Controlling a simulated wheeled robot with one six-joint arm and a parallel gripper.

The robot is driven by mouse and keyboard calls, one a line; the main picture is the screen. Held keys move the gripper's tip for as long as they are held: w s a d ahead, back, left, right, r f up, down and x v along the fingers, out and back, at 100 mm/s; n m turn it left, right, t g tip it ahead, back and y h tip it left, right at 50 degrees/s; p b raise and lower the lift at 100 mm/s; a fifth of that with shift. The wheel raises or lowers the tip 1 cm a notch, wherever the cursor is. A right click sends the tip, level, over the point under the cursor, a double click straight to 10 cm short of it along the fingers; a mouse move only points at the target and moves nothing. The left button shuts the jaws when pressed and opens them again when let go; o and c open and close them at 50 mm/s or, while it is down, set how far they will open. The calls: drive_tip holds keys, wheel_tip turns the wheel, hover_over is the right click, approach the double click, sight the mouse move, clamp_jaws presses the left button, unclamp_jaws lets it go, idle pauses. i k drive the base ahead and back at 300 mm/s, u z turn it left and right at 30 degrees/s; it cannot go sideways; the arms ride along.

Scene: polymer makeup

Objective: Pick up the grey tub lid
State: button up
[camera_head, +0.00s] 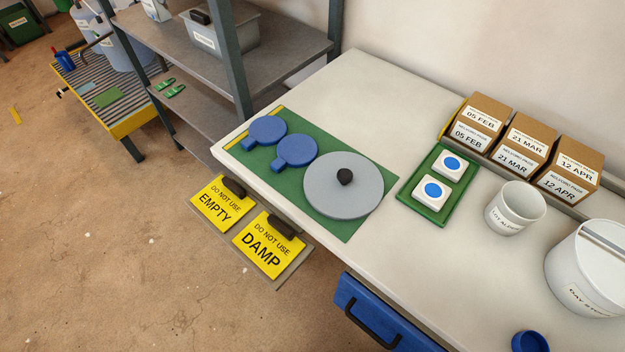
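The grey tub lid (326,190) is a round flat disc with a black knob (345,177) at its centre. It lies on the right part of a green mat (353,224) on the pale worktop, knob up. Nothing covers it. A grey tub (238,32) with a white label and a black thing on its rim stands on the shelf behind. My gripper is not in view, so its state does not show.
Two blue paddle-shaped discs (297,152) lie left of the lid. A green tray (430,214) with two white blocks, a white cup (515,206), a white tub (590,275) and several boxes (527,137) stand to the right.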

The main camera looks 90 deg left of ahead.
sight(341, 186)
drive_tip(key=k, duration=1.05)
drive_tip(key=u, duration=1.7)
drive_tip(key=i, duration=0.5)
drive_tip(key=z, duration=0.05)
